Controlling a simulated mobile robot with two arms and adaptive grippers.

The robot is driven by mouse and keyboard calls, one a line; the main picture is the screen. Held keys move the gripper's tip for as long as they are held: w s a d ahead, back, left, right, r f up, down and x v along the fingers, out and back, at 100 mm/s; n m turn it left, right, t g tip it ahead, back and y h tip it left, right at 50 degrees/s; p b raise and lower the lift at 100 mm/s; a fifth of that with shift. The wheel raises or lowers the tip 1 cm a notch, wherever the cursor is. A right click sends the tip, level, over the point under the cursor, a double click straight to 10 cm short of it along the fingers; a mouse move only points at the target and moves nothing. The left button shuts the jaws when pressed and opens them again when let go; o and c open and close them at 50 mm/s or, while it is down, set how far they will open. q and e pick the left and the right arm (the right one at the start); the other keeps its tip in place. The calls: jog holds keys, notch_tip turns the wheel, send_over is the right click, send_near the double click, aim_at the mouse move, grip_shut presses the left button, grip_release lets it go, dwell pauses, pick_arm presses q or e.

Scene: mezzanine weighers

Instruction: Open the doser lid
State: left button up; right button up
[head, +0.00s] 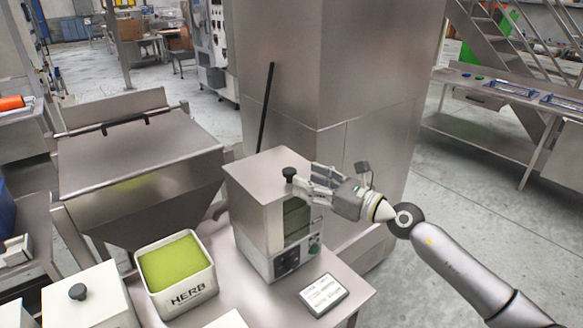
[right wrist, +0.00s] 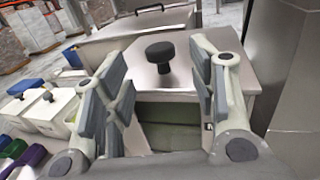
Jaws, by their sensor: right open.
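The doser is a steel box (head: 254,215) with a dark window and a control panel on its front, standing on a steel table. In the right wrist view the knob (right wrist: 160,52) shows beyond and between the two open fingers, above the lid (right wrist: 196,75). My right gripper (head: 308,180) is open and empty, just to the right of the knob, its fingers pointing at it. I cannot tell whether a finger touches it. My left gripper is out of view.
A white HERB tub (head: 178,302) of green contents stands left of the doser. A white box with a black knob (head: 78,292) is farther left. A small sign (head: 324,294) lies in front. A large steel hopper (head: 135,150) and tall cabinet (head: 300,70) stand behind.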

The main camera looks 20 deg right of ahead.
aim_at(291, 170)
jog(key=p+x, duration=0.1)
jog(key=x, duration=0.5)
jog(key=shift+w+a, duration=0.1)
jog(key=shift+w, duration=0.05)
grip_shut()
